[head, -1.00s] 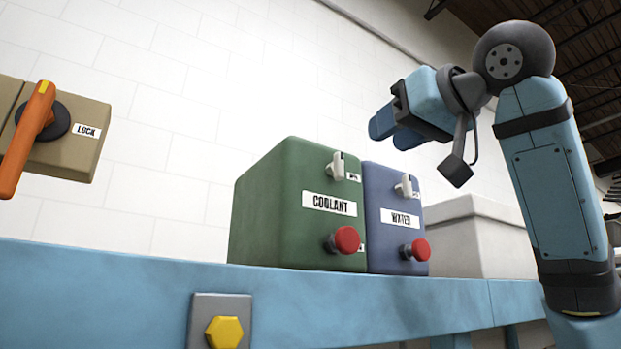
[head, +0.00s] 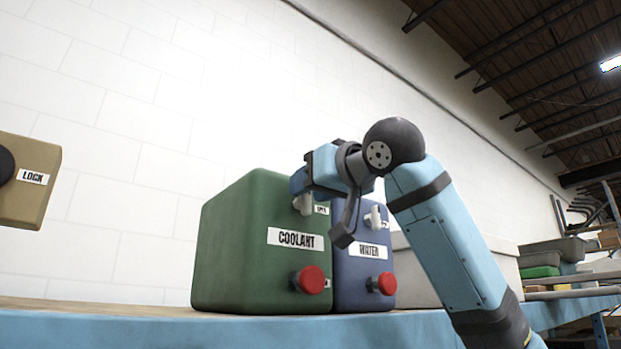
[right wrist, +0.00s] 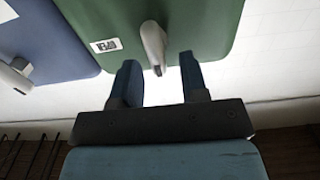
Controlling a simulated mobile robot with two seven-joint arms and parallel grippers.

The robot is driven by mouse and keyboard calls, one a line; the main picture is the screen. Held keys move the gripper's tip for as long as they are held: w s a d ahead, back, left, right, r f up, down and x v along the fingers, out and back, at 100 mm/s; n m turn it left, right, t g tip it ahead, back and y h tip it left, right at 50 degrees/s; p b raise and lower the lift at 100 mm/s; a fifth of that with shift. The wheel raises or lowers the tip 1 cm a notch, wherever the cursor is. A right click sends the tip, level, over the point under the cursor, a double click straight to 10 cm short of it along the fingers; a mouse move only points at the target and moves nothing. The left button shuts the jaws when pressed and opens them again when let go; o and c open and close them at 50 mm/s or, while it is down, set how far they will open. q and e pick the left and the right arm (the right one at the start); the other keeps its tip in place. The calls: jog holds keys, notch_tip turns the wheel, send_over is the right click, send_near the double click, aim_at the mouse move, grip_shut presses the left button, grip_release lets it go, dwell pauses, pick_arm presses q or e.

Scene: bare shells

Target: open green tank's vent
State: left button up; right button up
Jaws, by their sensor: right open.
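The green tank (head: 245,255), labelled COOLANT, stands on the blue-edged bench; it also shows in the right wrist view (right wrist: 190,18). Its white vent lever (head: 303,204) is at the upper front beside a small label, with a red knob (head: 309,280) below. In the right wrist view the vent lever (right wrist: 153,45) lies just beyond and between my fingertips. My right gripper (right wrist: 157,75) is open and empty, with a finger on each side of the lever's line. In the head view my right gripper (head: 298,180) is at the tank's upper front. My left gripper is out of view.
The blue WATER tank (head: 350,275) stands close on the right, with its own white lever (head: 374,217) and red knob (head: 384,284). A tan LOCK box (head: 32,195) is at the left. A pale box (head: 412,275) and shelving stand further right.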

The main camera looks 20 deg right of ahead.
jog(key=shift+w+a+f, duration=0.1)
jog(key=shift+w, duration=0.35)
jog(key=shift+s, duration=0.15)
grip_shut()
